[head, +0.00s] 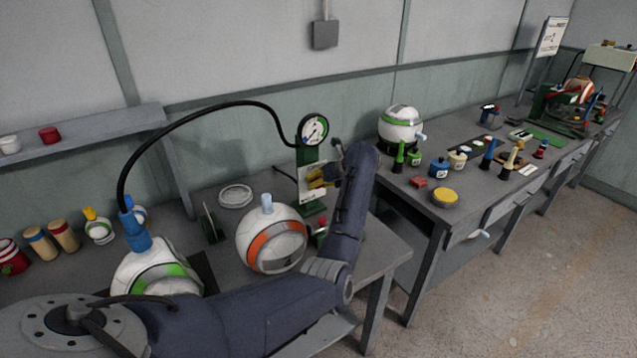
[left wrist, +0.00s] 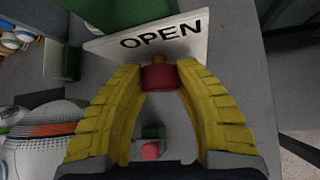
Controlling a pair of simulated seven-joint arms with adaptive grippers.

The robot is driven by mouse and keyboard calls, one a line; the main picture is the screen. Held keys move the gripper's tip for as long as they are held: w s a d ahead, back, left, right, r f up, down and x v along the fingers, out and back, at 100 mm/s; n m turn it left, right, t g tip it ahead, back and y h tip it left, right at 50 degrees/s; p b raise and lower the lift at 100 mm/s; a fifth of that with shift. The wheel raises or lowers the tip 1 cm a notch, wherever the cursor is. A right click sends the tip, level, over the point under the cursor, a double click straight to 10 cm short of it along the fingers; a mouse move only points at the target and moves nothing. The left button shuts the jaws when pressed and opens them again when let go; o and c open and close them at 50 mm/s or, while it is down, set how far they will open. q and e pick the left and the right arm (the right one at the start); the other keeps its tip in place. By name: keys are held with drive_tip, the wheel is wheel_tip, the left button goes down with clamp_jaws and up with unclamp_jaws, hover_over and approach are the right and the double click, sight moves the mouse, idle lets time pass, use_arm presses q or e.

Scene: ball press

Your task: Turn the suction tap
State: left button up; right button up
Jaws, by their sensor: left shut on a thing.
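The suction tap shows in the left wrist view as a red knob (left wrist: 159,77) on a brass stem, just below a white plate (left wrist: 150,42) lettered OPEN. My left gripper (left wrist: 158,72) has its yellow ribbed fingers on either side of the knob, shut on it. In the head view my left gripper (head: 320,178) is at the green post, below a round dial gauge (head: 313,130). There the fingers and arm hide the knob. A black hose arches from the gauge to a blue fitting (head: 136,232) at the left. My right gripper is not in view.
A white ball with an orange band (head: 271,242) stands left of my forearm. A green-banded ball (head: 155,275) sits below the blue fitting. A small red button on a green base (left wrist: 151,150) lies under my fingers. A second bench with tools is at the right.

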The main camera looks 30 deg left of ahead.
use_arm(q)
drive_tip(key=shift+f, duration=0.15)
drive_tip(key=o, duration=1.2)
drive_tip(key=shift+o, duration=0.2)
drive_tip(key=v, duration=1.2)
drive_tip(key=shift+w, duration=0.15)
